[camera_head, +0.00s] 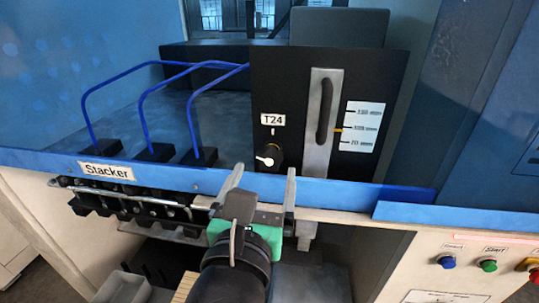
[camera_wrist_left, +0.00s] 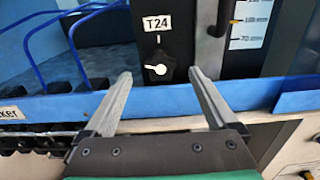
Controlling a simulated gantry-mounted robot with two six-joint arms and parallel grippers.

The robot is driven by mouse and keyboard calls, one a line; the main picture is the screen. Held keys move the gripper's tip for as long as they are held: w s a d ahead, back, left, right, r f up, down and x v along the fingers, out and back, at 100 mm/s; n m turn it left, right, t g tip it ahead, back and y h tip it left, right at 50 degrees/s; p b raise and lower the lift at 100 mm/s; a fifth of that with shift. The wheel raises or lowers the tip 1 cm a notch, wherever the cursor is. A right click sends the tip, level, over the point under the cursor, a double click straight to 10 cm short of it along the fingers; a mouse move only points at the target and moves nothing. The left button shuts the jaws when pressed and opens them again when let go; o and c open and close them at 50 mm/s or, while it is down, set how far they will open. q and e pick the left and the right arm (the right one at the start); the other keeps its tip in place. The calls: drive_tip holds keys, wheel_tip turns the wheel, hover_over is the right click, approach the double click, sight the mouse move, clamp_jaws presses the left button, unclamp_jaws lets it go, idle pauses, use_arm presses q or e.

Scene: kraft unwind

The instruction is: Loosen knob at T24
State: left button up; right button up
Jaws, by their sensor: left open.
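The T24 knob (camera_head: 268,156) is a small black knob with a white pointer. It sits on a black panel below the white T24 label (camera_head: 272,119). In the left wrist view the knob (camera_wrist_left: 158,68) lies beyond and between the fingertips, its white pointer aimed to the left. The T24 label (camera_wrist_left: 157,23) is above it. My left gripper (camera_head: 263,176) is open and empty, its fingers pointing up toward the panel, just below the knob in the head view. It also shows in the left wrist view (camera_wrist_left: 160,76), apart from the knob. My right gripper is out of view.
A vertical handle (camera_head: 324,112) on a light plate and a white scale (camera_head: 361,127) are right of the knob. Blue bent rods (camera_head: 143,105) stand at left. A blue ledge (camera_head: 340,192) runs below the panel. Coloured buttons (camera_head: 488,265) are at lower right.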

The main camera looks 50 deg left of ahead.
sight(266, 160)
use_arm(q)
drive_tip(key=x, duration=0.5)
drive_tip(key=shift+p, duration=0.35)
drive_tip(key=c, duration=1.4)
drive_tip(key=shift+n, duration=0.3)
drive_tip(key=n, duration=0.3)
drive_tip(key=shift+s, duration=0.1)
drive_tip(key=shift+a+f+n+b, duration=0.15)
drive_tip(key=shift+n+b, duration=0.65)
drive_tip(key=shift+n, duration=1.7)
